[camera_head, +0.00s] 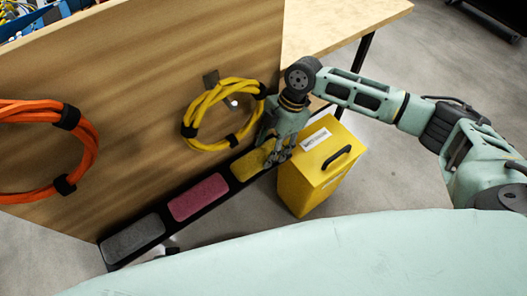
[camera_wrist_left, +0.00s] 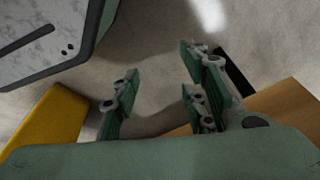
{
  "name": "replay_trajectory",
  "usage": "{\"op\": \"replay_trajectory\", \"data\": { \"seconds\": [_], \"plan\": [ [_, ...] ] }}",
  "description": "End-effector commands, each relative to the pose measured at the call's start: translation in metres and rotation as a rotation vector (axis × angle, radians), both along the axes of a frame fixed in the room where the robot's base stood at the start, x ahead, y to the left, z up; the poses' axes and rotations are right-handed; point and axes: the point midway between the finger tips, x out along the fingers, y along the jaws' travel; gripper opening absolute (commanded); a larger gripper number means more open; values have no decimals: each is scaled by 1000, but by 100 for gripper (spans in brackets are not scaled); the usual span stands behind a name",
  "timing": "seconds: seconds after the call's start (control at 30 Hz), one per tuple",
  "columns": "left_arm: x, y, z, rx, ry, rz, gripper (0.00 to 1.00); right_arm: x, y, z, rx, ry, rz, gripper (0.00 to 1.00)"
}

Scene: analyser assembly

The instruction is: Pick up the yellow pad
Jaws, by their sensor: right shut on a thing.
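The yellow pad (camera_head: 246,166) is in the upper right section of a dark strip on the wooden panel, beside a pink pad (camera_head: 199,197) and a grey pad (camera_head: 132,236). My right gripper (camera_head: 278,155) is at the right end of the yellow pad and is shut on it; its fingers hide that end. The pad still lies in line with the strip. My left gripper (camera_wrist_left: 160,95) shows in the left wrist view, with its fingers spread apart and nothing between them. It is not seen in the head view.
A yellow box (camera_head: 320,170) with a black handle stands on the floor close to my right gripper. A yellow cable coil (camera_head: 207,97) and an orange cable coil (camera_head: 87,152) hang on the panel (camera_head: 130,90). A wooden tabletop (camera_head: 335,22) is behind.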

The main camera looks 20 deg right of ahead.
Motion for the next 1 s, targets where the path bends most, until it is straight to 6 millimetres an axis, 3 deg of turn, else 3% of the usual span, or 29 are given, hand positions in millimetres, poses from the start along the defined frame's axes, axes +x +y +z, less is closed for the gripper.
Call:
{"op": "replay_trajectory", "data": {
  "seconds": [0.17,0.27,1.0],
  "plan": [
    [-2,0,-1,0,-1,0,40,-1,0,7,1,-1,0,22],
    [-8,2,-8,2,9,-1,40,-14,-6,6,-1,2,0,22],
    [-40,5,-52,4,37,-8,40,-154,-56,6,-1,2,-1,22]
  ]
}}
